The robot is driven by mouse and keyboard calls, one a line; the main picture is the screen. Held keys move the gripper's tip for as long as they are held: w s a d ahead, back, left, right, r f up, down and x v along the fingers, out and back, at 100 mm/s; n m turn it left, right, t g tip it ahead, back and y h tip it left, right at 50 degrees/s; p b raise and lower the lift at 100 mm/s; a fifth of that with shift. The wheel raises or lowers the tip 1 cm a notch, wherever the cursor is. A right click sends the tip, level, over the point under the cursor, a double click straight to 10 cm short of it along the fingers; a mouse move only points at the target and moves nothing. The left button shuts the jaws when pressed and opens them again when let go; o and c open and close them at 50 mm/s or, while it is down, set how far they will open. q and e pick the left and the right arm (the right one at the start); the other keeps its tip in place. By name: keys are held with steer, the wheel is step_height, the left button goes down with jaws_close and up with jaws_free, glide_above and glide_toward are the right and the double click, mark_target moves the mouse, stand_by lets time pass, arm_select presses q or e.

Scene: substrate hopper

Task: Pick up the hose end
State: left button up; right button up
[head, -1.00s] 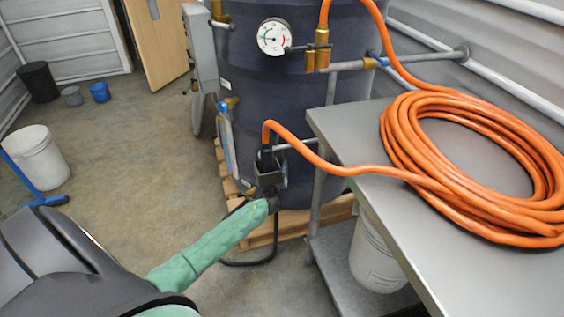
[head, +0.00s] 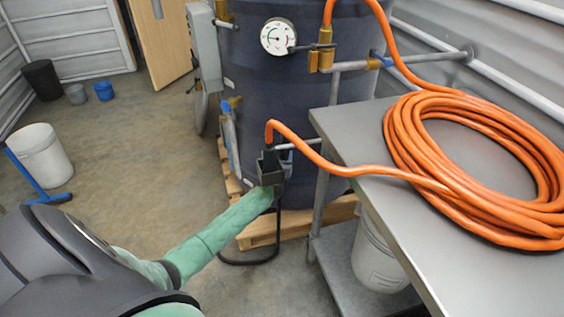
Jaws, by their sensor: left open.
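The orange hose end (head: 269,132) hangs bent downward off the left edge of the metal table, in front of the dark tank. My left arm in its green sleeve reaches in from the lower left. My left gripper (head: 270,154) is open, right at the downturned tip of the hose. The dark gripper body hides the very tip, and I cannot tell if the jaws touch it. My right gripper is not in view.
The hose runs over the metal table (head: 400,215) to a large coil (head: 470,165). The dark tank (head: 300,85) with a gauge (head: 278,37) stands on a wooden pallet (head: 262,232) behind. A white bucket (head: 40,153) stands left; the floor between is open.

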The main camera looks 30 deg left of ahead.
arm_select(q)
steer(key=shift+w+a, duration=0.2)
steer(key=shift+w, duration=0.3)
steer(key=shift+c, duration=0.5)
steer(key=c, duration=1.1)
